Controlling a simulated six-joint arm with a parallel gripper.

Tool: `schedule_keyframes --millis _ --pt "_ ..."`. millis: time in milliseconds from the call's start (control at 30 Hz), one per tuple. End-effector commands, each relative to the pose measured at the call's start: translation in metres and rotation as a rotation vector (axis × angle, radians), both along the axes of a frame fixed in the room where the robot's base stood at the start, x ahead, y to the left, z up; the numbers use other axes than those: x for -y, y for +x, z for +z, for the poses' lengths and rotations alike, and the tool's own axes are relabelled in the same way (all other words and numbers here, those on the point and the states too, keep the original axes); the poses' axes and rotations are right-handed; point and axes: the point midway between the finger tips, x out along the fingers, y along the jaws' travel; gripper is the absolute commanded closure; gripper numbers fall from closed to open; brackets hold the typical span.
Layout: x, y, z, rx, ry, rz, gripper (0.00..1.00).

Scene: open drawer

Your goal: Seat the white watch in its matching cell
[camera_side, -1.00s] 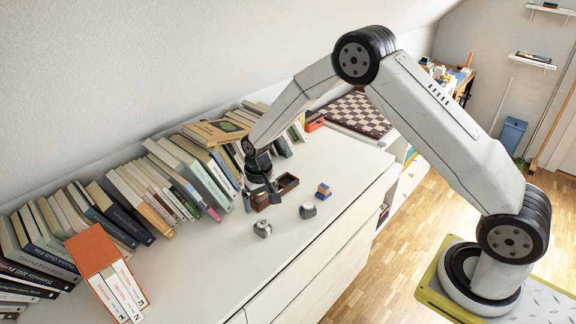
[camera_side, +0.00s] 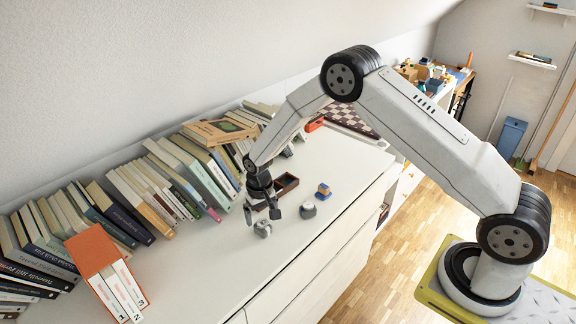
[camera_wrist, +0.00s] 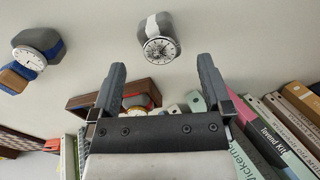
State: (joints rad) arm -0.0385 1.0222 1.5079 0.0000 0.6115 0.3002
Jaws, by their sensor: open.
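The white watch (camera_wrist: 158,42) has a white strap and a round pale dial, and is wrapped around a grey cushion. It lies on the white top; in the side view it (camera_side: 263,230) is just below my gripper. My gripper (camera_side: 262,213) is open and empty, its fingers pointing down above the watch. In the wrist view the watch shows beyond and between the fingertips (camera_wrist: 161,68). The brown wooden box (camera_side: 288,182) stands behind and right of the gripper. The wrist view shows the box (camera_wrist: 85,102) with a watch partly visible inside; my gripper hides much of it.
A second watch with a blue strap on a grey cushion (camera_wrist: 38,45) lies right of the white one in the side view. A wood-and-blue block (camera_side: 323,191) is beyond it. Books (camera_side: 190,165) line the wall. An orange binder box (camera_side: 100,262) stands front left.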

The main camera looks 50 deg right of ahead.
Motion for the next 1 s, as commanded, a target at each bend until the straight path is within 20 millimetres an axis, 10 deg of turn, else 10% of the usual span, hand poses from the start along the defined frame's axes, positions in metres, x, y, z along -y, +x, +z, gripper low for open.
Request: schedule_keyframes --millis 833,1000 --pt "0.000 0.000 -0.028 0.002 0.000 0.000 0.00" --pt "0.000 0.000 -0.028 0.002 0.000 0.000 0.54"
